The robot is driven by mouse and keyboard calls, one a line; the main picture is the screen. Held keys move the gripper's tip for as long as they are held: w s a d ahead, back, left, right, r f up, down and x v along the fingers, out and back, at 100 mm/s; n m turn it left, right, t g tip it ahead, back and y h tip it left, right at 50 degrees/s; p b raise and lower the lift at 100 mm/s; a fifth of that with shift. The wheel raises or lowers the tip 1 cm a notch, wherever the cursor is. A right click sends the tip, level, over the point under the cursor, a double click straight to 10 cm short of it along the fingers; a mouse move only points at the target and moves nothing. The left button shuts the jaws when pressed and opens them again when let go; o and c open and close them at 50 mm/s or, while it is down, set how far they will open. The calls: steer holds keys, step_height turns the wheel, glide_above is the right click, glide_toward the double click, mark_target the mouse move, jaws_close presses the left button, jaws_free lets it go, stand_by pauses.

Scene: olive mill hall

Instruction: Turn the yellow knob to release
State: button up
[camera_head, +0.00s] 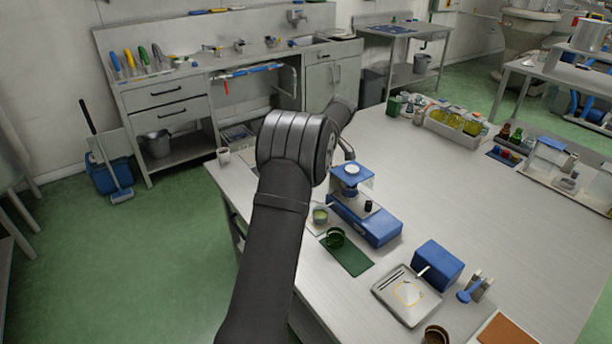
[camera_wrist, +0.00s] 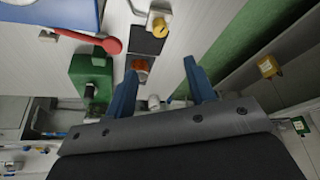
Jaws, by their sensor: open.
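In the wrist view my gripper (camera_wrist: 161,67) shows two blue fingers standing well apart, with nothing held between them. A small round yellow piece (camera_wrist: 158,27), which may be the yellow knob, sits on a pale fitting beyond the fingertips, near the top of the picture. A second small yellow piece (camera_wrist: 268,67) is to the right, past the green strip, apart from the fingers. I cannot tell for certain which is the knob. In the head view I cannot make out the yellow knob or my fingers; my dark arm covers part of the table's far left side.
In the head view a blue instrument (camera_head: 365,220) stands on the steel table (camera_head: 470,200), whose middle right is clear.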

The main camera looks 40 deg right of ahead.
steer(key=shift+v, duration=0.9)
steer(key=w+a+m+g+h, duration=0.25)
steer(key=a+m+h, duration=0.55)
steer(key=m, duration=1)
steer(key=shift+t+y, duration=0.55)
steer(key=shift+y, duration=0.35)
steer(key=x, duration=0.5)
steer(key=a+x, duration=0.1)
steer(key=x, duration=0.5)
steer(key=a+x, duration=0.1)
steer(key=x, duration=0.4)
steer(key=shift+w+d+f, duration=0.1)
steer(key=shift+d+f, duration=0.05)
steer(key=shift+f, duration=0.55)
steer(key=shift+c, duration=0.2)
